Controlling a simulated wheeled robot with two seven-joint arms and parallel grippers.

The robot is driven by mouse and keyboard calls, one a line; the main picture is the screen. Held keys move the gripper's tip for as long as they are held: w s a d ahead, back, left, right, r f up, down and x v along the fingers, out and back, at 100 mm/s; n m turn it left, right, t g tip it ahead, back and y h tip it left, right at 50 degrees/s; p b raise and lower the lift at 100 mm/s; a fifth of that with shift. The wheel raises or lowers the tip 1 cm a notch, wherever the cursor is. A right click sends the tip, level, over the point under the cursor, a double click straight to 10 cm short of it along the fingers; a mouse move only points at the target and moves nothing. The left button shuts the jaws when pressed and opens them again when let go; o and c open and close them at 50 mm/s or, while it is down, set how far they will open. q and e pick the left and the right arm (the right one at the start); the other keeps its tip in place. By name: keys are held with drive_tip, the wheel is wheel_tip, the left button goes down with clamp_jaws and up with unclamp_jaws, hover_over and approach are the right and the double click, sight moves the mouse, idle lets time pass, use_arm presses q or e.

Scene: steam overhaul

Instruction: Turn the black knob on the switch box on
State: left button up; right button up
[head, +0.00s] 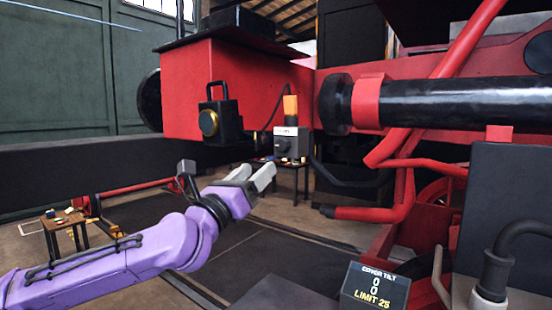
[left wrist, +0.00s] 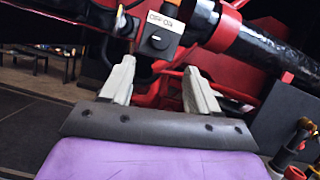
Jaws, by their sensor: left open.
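The switch box (head: 285,143) is a small dark grey box with a white label strip, below the red beam near the middle of the head view. An orange lamp (head: 290,106) stands above it. In the left wrist view the switch box (left wrist: 152,28) carries an OFF/ON label, and its round black knob (left wrist: 158,42) is on the face below the label. Which way the knob points is too small to tell. My left gripper (head: 258,176) is open and empty, below and left of the box in the head view. In the left wrist view the box shows beyond the fingertips, apparently apart from them.
A black lantern (head: 212,118) hangs on the red beam left of the box. A thick black cylinder (head: 440,102) and red pipes (head: 400,150) lie to the right. A grey block (head: 505,215) and a COVER TILT display (head: 375,288) are at front right.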

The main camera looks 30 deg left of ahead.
sight(280, 147)
use_arm(q)
drive_tip(key=p+x, duration=0.1)
drive_tip(key=x, duration=0.3)
drive_tip(key=p+x, duration=0.1)
drive_tip(key=x, duration=0.3)
drive_tip(key=shift+w+d+r, duration=0.1)
drive_tip(key=shift+w+r, duration=0.15)
drive_tip(key=shift+r, duration=0.1)
drive_tip(key=shift+w, duration=0.2)
drive_tip(key=c, duration=1)
